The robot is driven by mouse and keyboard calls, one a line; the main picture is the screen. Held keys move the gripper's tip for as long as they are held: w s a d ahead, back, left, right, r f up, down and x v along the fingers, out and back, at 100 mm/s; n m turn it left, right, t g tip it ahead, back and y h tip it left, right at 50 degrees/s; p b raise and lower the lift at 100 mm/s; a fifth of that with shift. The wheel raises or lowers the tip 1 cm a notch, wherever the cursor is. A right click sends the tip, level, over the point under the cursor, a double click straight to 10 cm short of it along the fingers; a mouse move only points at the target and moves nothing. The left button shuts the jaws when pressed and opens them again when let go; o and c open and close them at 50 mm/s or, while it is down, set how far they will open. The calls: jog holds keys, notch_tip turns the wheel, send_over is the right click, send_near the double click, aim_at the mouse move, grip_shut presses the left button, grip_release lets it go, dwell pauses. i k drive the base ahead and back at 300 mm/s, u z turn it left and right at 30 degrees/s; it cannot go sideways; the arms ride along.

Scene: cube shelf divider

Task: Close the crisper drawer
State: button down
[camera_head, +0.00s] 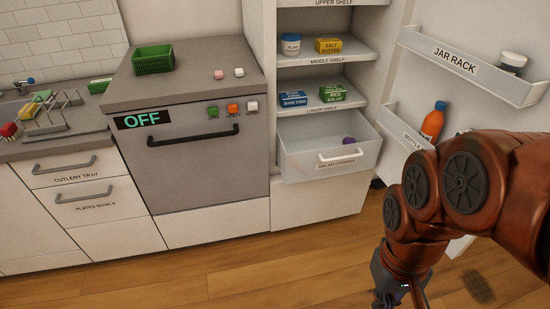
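The crisper drawer (308,162) is at the bottom of the open fridge, pulled out, with its inside showing. It has a white handle (344,156) and a label reading salad crisper on its front. A small purple item (348,141) lies inside it. My gripper (387,296) is low at the bottom of the view, in front of the fridge and to the right of the drawer, apart from it. Its fingers are partly cut off by the frame edge, so I cannot tell whether it is open or shut.
The fridge door stands open at the right, with a jar rack (450,68) and a bottle rack (396,117) holding an orange bottle (433,121). Shelves above the drawer hold boxes and a tub. A grey dishwasher (200,165) stands left. Wooden floor (290,270) is clear in front.

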aim_at(368, 143)
jog(key=u, duration=0.6)
jog(key=i, duration=1)
